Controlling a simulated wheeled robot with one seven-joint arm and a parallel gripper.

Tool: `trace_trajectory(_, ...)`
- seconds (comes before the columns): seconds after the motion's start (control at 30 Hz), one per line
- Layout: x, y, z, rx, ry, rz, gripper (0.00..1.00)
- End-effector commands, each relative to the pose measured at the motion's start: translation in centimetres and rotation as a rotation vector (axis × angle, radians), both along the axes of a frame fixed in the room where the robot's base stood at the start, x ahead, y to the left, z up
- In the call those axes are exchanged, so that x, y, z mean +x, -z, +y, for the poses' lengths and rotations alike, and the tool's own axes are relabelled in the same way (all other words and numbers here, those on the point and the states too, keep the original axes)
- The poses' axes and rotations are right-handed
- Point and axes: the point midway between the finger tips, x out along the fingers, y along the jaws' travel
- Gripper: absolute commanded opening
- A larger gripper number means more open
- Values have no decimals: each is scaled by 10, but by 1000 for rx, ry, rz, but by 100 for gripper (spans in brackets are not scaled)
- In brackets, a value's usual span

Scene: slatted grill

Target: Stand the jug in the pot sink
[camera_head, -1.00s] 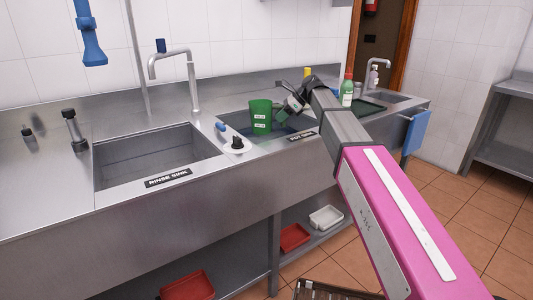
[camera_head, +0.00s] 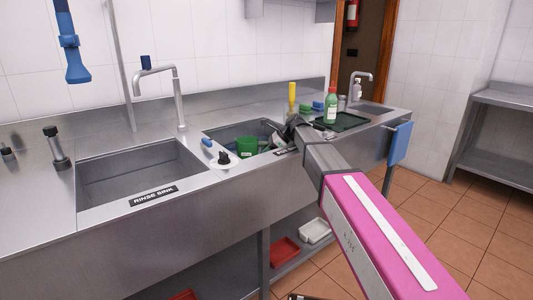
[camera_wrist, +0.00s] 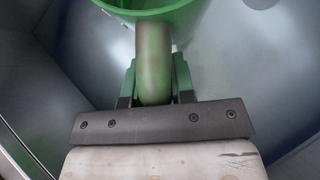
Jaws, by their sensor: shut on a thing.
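The green jug (camera_head: 247,147) is inside the pot sink (camera_head: 215,131), with its upper part showing above the sink's front edge in the head view. In the wrist view the jug (camera_wrist: 150,12) shows its rim and a handle that runs between my fingers. My gripper (camera_wrist: 153,85) is shut on that handle. In the head view my gripper (camera_head: 279,140) is beside the jug's right side, partly hidden by my arm. The jug looks about upright. Its base is hidden, so I cannot tell whether it touches the sink floor.
The empty rinse sink (camera_head: 140,172) is at the left. A white plate with a black knob (camera_head: 223,158) and a blue item (camera_head: 207,142) lie on the strip between the sinks.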

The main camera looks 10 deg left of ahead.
Motion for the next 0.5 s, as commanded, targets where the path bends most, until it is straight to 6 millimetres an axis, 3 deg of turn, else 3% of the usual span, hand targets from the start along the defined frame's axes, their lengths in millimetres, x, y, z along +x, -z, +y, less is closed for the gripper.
trace_trajectory(0.5,0,10,0,0,1,-1,0)
